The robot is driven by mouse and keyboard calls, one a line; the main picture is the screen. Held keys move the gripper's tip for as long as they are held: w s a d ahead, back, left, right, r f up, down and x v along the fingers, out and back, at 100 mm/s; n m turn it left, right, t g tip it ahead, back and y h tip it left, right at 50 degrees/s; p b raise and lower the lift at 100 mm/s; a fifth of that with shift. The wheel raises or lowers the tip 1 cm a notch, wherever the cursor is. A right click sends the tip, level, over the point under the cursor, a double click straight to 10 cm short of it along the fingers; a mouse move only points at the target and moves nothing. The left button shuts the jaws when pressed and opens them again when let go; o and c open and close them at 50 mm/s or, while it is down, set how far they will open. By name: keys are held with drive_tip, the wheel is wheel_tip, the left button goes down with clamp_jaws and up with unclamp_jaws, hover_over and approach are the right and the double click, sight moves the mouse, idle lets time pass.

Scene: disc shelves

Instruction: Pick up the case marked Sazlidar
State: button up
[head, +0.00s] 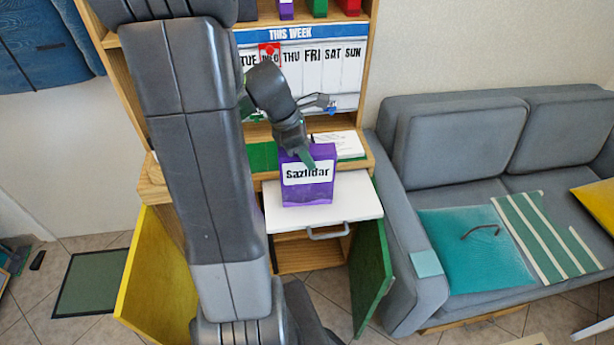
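The purple case marked Sazlidar (307,193) is upright in the head view, its white label facing me. It appears over the white pull-out board at the front of the shelf unit; I cannot tell whether it rests on it. My gripper (304,156) is at the top edge of the case, with one finger overlapping its front face just above the label. The other finger is not clearly visible, so I cannot see whether they are closed on the case.
The white board (352,194) has a grey handle. An open yellow door (150,270) and green door (371,275) flank the lower cabinet. Several cases stand on the top shelf, above a week calendar (340,75). A grey sofa (440,150) stands close on the right.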

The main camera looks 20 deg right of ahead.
clamp_jaws()
